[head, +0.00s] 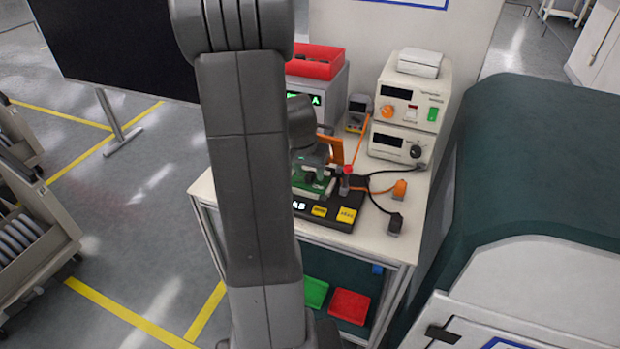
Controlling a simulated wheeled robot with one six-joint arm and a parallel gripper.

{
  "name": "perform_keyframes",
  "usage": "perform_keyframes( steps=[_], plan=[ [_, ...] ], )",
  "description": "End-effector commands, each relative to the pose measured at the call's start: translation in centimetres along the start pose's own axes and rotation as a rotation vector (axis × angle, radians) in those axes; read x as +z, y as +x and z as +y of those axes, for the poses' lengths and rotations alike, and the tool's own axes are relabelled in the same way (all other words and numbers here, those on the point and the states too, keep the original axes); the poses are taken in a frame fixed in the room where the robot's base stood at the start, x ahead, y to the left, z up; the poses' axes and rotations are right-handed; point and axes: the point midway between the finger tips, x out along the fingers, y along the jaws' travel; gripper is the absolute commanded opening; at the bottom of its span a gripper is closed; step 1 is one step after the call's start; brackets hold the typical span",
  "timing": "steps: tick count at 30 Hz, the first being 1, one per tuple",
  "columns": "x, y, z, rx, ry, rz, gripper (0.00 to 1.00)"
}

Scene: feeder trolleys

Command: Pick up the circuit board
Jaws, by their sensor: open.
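The green circuit board (316,188) sits on a black test fixture (345,222) on the trolley's white top. Its left part is hidden behind my arm. My gripper (313,170) is just above the board, pointing down, and is open. The fingers are small and partly covered by my own wrist, so I cannot tell whether they touch the board or stand around its edge.
Two stacked cream instruments (405,110) stand behind the fixture. A red bin (316,62) sits on a grey unit at the back. A handheld meter (358,112), an orange lead and black cables lie close by. Green (315,292) and red trays (348,307) are on the lower shelf.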

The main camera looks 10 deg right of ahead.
Motion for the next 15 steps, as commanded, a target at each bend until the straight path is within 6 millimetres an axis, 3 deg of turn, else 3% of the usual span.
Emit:
perform_keyframes(
  steps=[4, 12, 15],
  plan=[
    [0.05, 1.16, 0.03, 0.0, -0.001, -0.001, 0.45],
    [0.05, 1.32, 0.02, -0.001, -0.001, 0.0, 0.45],
    [0.05, 1.32, 0.02, -0.001, -0.001, 0.0, 0.26]
  ],
)
